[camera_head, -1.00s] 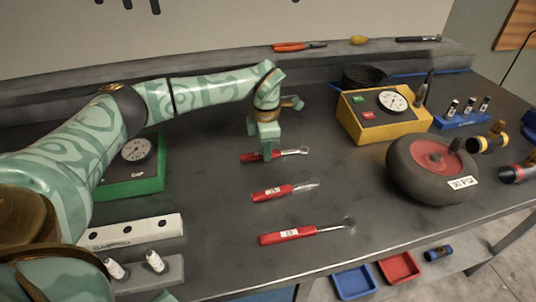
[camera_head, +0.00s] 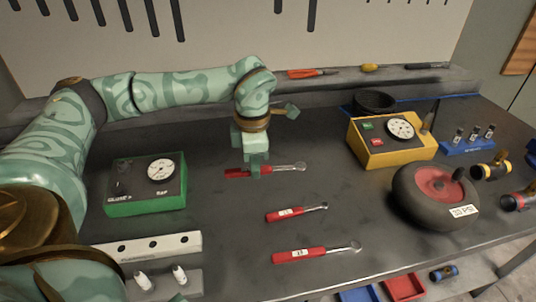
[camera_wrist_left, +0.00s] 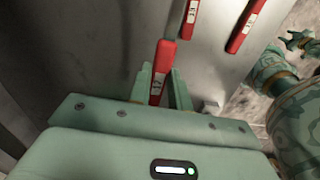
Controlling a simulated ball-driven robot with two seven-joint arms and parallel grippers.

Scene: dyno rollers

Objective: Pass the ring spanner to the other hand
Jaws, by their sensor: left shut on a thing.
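The ring spanner (camera_head: 294,167) has a red handle and a bright ring end, which points right in the head view. My left gripper (camera_head: 256,170) is shut on its red handle. In the left wrist view the handle (camera_wrist_left: 160,72) stands between the two fingers (camera_wrist_left: 160,90). I cannot tell how far the spanner is off the bench. A teal hand of my right arm (camera_wrist_left: 298,42) shows small at the right edge of the left wrist view; its jaws are too small to read. The right gripper is not seen in the head view.
Two more red-handled spanners, the middle one (camera_head: 285,214) and the near one (camera_head: 300,254), lie on the dark bench (camera_head: 230,240). A green gauge box (camera_head: 145,207) stands left; a yellow gauge box (camera_head: 375,155) and a wheel (camera_head: 415,205) stand right.

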